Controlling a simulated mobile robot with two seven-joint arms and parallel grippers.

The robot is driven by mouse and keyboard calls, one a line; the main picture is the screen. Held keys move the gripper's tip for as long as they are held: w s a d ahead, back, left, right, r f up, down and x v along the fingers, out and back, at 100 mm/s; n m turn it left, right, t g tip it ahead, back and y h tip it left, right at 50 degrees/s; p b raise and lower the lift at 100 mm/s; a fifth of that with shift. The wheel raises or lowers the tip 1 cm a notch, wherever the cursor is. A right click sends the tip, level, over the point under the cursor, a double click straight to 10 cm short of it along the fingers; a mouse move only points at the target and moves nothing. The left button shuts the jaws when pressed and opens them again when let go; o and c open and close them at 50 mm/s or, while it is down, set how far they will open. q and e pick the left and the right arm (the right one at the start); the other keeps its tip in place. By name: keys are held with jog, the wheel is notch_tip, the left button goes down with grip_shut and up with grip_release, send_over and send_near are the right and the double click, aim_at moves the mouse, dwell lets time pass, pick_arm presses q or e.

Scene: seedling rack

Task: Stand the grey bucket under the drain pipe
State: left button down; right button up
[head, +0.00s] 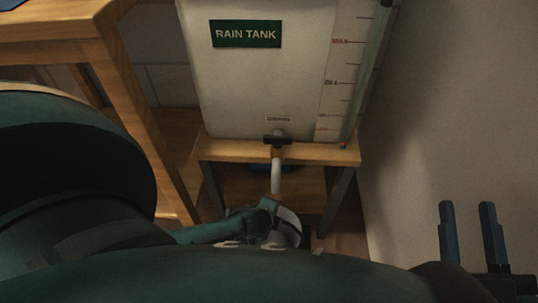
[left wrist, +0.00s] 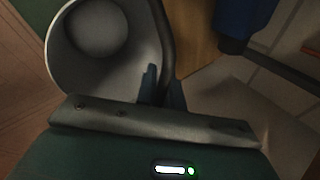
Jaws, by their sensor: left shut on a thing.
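The grey bucket (head: 291,230) shows low in the middle of the head view, partly hidden by my left arm. In the left wrist view its open mouth and pale inside (left wrist: 90,70) face the camera. The pale drain pipe (head: 276,178) hangs from the tap of the rain tank (head: 262,85). In the head view its lower end appears just above the bucket; I cannot tell whether they line up in depth. My left gripper (left wrist: 163,88) is shut on the bucket, at what looks like its dark handle (left wrist: 163,35). My right gripper (head: 468,235) is open and empty at the lower right.
The tank stands on a wooden stand (head: 225,151) with dark legs. A blue thing (head: 260,167), partly hidden, is below its top. A wooden table (head: 120,65) is at the left. A pale wall (head: 450,110) bounds the right side.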

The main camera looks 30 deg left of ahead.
jog(key=shift+r, duration=0.1)
pick_arm(q)
jog(key=c, duration=1.9)
grip_release()
jog(key=shift+f, duration=0.15)
jog(key=shift+c, duration=0.2)
jog(key=o, duration=0.4)
pick_arm(e)
jog(key=shift+w, duration=0.1)
jog(key=shift+r, duration=0.1)
